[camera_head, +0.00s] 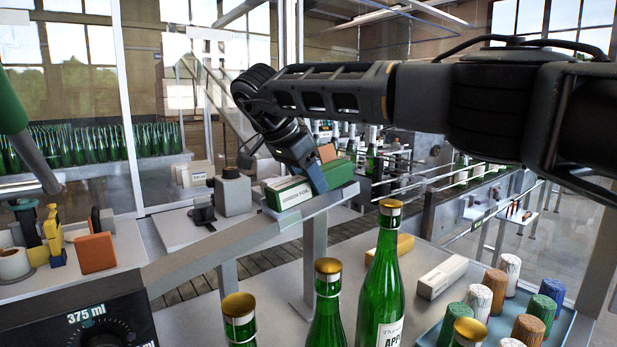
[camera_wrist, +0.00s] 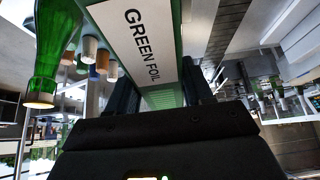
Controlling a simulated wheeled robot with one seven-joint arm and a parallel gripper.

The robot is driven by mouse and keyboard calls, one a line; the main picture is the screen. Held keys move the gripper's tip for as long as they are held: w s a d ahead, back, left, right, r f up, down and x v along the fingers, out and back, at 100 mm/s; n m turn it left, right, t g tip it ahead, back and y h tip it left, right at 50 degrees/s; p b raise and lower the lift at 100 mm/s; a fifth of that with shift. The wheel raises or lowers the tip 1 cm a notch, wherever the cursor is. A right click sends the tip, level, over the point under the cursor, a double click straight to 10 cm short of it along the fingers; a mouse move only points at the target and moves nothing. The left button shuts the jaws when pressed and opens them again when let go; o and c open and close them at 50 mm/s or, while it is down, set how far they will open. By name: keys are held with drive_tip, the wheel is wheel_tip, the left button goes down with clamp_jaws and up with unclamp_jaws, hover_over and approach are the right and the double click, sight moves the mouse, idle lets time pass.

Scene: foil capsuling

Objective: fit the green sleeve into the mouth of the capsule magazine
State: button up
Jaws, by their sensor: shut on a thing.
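The green sleeve (camera_head: 340,174) is a long green box with a white label. In the wrist view the label on the sleeve (camera_wrist: 160,97) reads "GREEN FOIL". My gripper (camera_head: 313,181) is shut across the sleeve, with part of it showing on either side. In the wrist view the two dark fingers of my gripper (camera_wrist: 161,92) stand on either side of the green body. The sleeve is just above or on a sloping grey rail (camera_head: 250,237); I cannot tell whether they touch. I cannot make out the mouth of the capsule magazine; my gripper and the sleeve may hide it.
Green bottles with gold tops (camera_head: 387,270) stand in front. A blue tray (camera_head: 565,325) with several coloured cylinders is at the right. A white box (camera_head: 442,277) and a yellow block (camera_head: 392,246) lie behind the bottles. A grey block device (camera_head: 233,191) stands left of the sleeve.

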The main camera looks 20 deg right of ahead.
sight(302, 177)
drive_tip(key=shift+d+f, duration=0.25)
drive_tip(key=shift+f, duration=1.05)
drive_tip(key=o, duration=1.3)
drive_tip(key=shift+c, duration=0.2)
drive_tip(key=shift+b+v, duration=0.85)
drive_tip(key=shift+v, duration=3)
drive_tip(key=shift+a+f, duration=0.1)
